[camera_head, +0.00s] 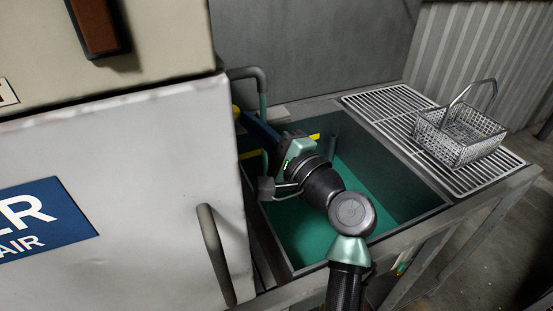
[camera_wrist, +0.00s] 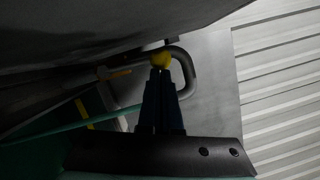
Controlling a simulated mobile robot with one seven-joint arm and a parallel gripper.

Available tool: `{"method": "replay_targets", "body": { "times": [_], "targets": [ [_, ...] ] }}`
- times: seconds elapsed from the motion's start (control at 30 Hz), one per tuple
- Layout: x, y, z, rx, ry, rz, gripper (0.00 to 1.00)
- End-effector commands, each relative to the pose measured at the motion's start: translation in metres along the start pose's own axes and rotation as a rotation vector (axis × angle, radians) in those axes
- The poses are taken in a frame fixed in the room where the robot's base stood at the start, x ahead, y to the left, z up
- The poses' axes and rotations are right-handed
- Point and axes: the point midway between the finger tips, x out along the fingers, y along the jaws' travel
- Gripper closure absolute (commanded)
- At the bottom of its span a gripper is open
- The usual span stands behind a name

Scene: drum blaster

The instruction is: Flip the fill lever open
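A small yellow knob (camera_wrist: 162,59), which looks like the end of the fill lever, shows in the wrist view right at my fingertips. In the head view a bit of yellow (camera_head: 236,112) shows at the far end of my fingers, beside the machine's edge. The rest of the lever is hidden. My gripper (camera_wrist: 160,74) has its dark blue fingers close together with only a thin gap. The knob seems to lie at or just past their tips; I cannot tell whether they touch it. In the head view my gripper (camera_head: 246,120) reaches over the sink toward the machine's far corner.
The machine's pale front panel (camera_head: 120,200) fills the left, with a bar handle (camera_head: 216,254). A curved pipe (camera_head: 262,76) stands close behind my fingers. The green sink (camera_head: 400,200) lies below my arm. A wire basket (camera_head: 458,136) sits on the drain rack (camera_head: 385,101) at right.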

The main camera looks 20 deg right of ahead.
Motion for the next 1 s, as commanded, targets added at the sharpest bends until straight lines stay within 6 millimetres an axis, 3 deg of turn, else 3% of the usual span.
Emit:
{"method": "replay_targets", "body": {
  "times": [1.0],
  "targets": [
    [0.0025,0.0033,0.0058,-0.055,-0.003,0.021,1.0]
  ]
}}
